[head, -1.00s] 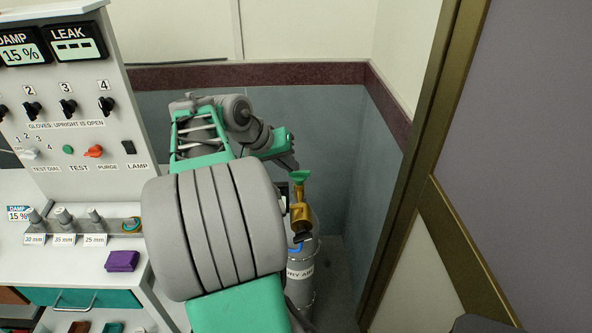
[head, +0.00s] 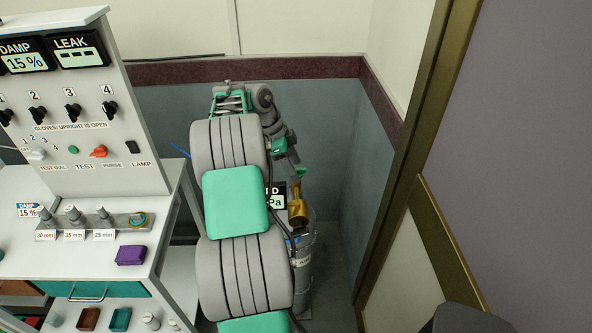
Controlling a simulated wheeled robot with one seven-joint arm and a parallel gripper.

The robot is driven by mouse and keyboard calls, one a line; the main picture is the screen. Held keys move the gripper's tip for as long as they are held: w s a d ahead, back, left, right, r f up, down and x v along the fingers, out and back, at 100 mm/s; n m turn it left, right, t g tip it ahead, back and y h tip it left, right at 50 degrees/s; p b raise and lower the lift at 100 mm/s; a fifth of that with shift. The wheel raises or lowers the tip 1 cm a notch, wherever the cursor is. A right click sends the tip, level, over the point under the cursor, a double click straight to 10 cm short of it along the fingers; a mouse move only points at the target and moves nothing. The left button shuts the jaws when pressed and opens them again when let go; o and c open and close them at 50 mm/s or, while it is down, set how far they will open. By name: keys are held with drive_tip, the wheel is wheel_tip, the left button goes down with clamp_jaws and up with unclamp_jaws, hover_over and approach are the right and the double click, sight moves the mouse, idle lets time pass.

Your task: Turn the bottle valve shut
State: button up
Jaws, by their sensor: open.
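The gas bottle (head: 304,268) is a grey cylinder standing in the corner, partly hidden behind my arm. Its brass valve body (head: 297,207) stands upright on top. Only a small part of the green valve handle (head: 301,171) shows above the brass. My gripper (head: 293,166) is open, at the top of the valve and pointing down to the right. Its fingers overlap the handle in the picture. They are small and partly hidden, so I cannot tell if they touch it or straddle it.
A white panel (head: 95,130) with knobs and displays stands on the left bench, beside a purple block (head: 131,255). A dark display (head: 280,196) shows partly behind my arm. Walls close in behind the bottle, and a brown door frame (head: 400,170) stands to the right.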

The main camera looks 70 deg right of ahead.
drive_tip(key=shift+s+d+f, duration=0.1)
drive_tip(key=shift+s+f, duration=0.15)
drive_tip(key=shift+f, duration=0.4)
drive_tip(key=shift+c, duration=0.4)
drive_tip(key=c, duration=1.3)
drive_tip(key=shift+f+n+b, duration=0.2)
drive_tip(key=shift+n+b, duration=0.2)
drive_tip(key=shift+b, duration=0.3)
drive_tip(key=shift+r, duration=0.25)
drive_tip(key=o, duration=1.4)
